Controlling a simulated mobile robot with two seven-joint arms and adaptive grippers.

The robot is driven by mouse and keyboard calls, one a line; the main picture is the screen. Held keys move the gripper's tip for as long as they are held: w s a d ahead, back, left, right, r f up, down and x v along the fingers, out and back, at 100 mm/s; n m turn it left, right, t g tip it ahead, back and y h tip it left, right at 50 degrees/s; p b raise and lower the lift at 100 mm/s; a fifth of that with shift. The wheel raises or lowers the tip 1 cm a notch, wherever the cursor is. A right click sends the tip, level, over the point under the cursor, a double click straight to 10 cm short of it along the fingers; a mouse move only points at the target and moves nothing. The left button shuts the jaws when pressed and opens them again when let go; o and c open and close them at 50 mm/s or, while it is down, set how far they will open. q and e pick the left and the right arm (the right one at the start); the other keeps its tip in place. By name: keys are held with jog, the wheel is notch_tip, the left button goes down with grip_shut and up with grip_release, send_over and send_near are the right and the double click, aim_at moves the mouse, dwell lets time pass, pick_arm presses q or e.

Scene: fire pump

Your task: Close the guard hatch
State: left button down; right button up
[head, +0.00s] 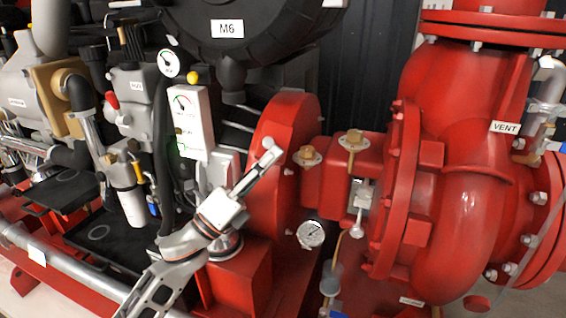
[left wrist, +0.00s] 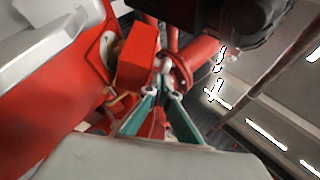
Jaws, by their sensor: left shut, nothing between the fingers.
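A tall red rounded panel (head: 283,125), which looks like part of the guard, stands between the engine and the red pump (head: 450,190) in the head view. I cannot tell for sure which part is the hatch, or whether it is open. My left gripper (head: 270,147) reaches up from the lower left, in front of the panel's left side. Its fingers are shut and empty; touching cannot be told. In the left wrist view, the fingers (left wrist: 165,97) point toward red parts, with a red block (left wrist: 138,55) just beyond them. My right gripper is not in view.
A pressure gauge (head: 311,234) sits low, right of my left arm. A white gauge box (head: 188,122) and engine hoses stand to the left. Brass caps (head: 353,140) stick up right of the panel. A black M6 housing (head: 235,40) hangs above.

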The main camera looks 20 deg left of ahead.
pick_arm(q)
jog(key=shift+w+a, duration=0.15)
jog(key=shift+a, duration=0.9)
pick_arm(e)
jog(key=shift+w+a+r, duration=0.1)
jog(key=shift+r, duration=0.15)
pick_arm(q)
jog(key=shift+a+f, duration=0.1)
jog(key=shift+a, duration=0.05)
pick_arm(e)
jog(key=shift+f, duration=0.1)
